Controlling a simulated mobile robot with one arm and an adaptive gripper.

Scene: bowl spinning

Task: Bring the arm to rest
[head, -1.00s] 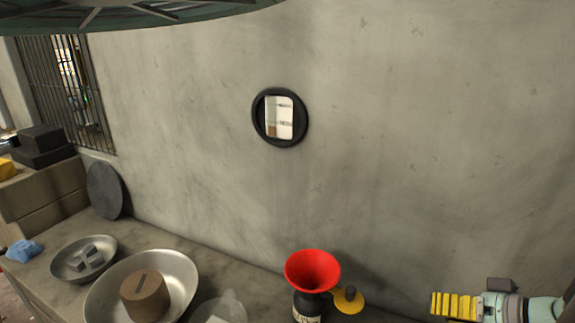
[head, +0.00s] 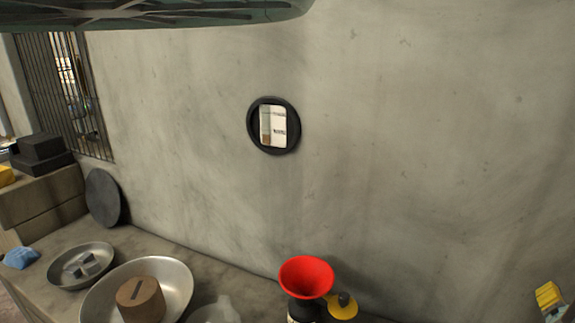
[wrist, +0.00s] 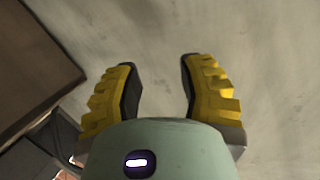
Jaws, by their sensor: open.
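My gripper (wrist: 160,80) shows in the wrist view with its two yellow, dark-padded fingers spread apart and nothing between them. A plain grey surface fills most of the background behind the fingers.
A counter along the wall holds a large metal bowl (head: 180,282) with a brown block (head: 141,300), a smaller bowl (head: 59,277) with grey pieces, and a yellow round thing (head: 343,307). A dark disc (head: 104,197) leans on the wall.

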